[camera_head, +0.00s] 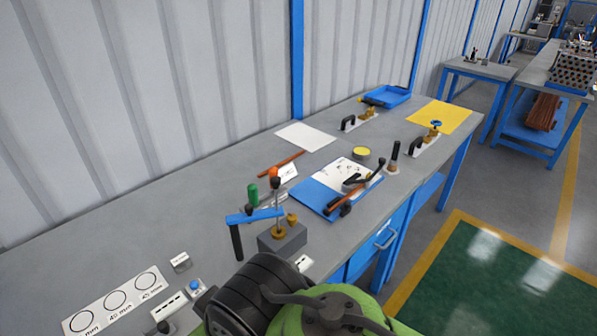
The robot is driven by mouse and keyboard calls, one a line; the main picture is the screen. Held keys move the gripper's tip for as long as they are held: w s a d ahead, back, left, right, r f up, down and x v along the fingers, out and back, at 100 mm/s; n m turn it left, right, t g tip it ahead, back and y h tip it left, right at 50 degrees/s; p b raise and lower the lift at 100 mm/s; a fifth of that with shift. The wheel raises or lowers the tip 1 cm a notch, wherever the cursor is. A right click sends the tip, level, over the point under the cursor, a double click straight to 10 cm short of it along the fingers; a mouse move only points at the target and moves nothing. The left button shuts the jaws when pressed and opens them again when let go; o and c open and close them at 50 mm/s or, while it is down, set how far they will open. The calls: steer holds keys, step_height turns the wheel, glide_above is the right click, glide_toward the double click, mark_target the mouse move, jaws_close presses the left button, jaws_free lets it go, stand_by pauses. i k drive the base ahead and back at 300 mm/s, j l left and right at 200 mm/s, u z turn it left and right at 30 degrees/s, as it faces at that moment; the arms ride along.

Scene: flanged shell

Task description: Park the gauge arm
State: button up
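The likely gauge arm is a blue bar (256,216) reaching left from a post on a grey block (284,239) on the workbench. A dark grip (237,243) hangs down from the bar's left end. The block carries a thin upright rod with a dark knob and brass-coloured fittings. An orange ball (274,171) shows behind the rod's top; whether it belongs to the rod I cannot tell. A green upright handle (253,194) stands just behind the bar. Green and black parts of my own body fill the bottom centre. I cannot make out my gripper's fingertips.
The grey workbench (90,245) runs along a ribbed wall. A white card with circles (115,301) and a blue button (195,285) lie in front-left. A blue clipboard (315,198) with tools, two black-handled clamps, a yellow mat (452,115) and a blue tray (392,95) are farther right.

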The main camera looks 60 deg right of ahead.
mark_target(250, 215)
steer(key=k+z, duration=0.15)
steer(key=z, duration=1.15)
